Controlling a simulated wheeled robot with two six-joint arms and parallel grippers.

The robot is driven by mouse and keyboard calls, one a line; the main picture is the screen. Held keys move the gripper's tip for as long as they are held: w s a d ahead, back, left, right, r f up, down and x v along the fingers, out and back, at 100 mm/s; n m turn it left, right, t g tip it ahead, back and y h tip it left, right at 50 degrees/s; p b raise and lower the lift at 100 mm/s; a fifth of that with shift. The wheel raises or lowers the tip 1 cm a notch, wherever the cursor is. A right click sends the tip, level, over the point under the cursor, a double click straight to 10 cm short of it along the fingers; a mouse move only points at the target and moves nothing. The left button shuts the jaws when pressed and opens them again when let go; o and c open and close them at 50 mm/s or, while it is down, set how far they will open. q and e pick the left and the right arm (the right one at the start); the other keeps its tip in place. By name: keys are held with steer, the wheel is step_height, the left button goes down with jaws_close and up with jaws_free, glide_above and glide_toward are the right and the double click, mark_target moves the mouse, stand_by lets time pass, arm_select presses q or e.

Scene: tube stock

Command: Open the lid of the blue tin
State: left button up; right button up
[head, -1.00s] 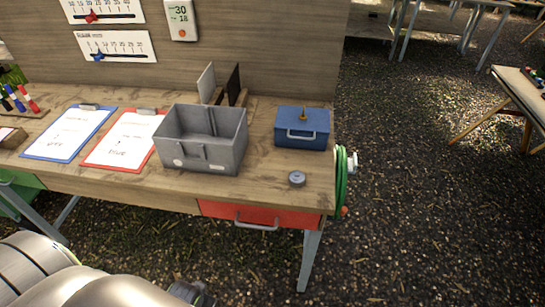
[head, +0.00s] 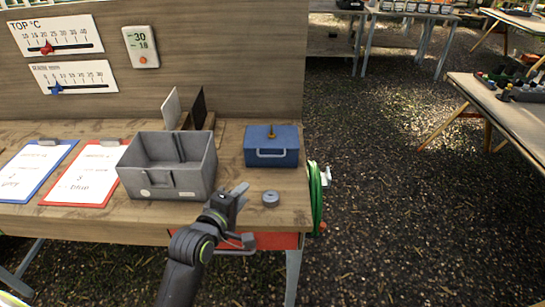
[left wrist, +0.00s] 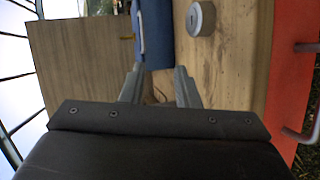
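The blue tin (head: 271,152) stands at the right end of the workbench, with its lid down. A small brass-coloured knob (head: 271,131) is on the lid and a light handle is on the front. My left gripper (head: 246,213) is near the bench's front edge, in front of and a little left of the tin, apart from it. In the left wrist view, its two fingers (left wrist: 159,88) are spread with nothing between them. Part of the blue tin (left wrist: 157,35) shows beyond the fingers there. My right gripper is not in view.
A small grey round object (head: 270,199) lies right of my left gripper, in front of the tin. A grey open bin (head: 168,182) stands left of the tin. A red drawer (head: 276,241) is under the bench edge. A green hose (head: 316,187) hangs at the right end.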

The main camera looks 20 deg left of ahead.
arm_select(q)
steer(key=w+r+n, duration=0.1)
steer(key=w+r, duration=0.1)
glide_toward(273, 156)
steer(key=shift+t, duration=0.4)
steer(key=x, duration=0.7)
steer(key=f+p+x, duration=0.1)
steer(key=x, duration=0.2)
steer(key=shift+w, duration=0.1)
steer(key=c, duration=0.6)
steer(key=shift+f, duration=0.1)
jaws_close()
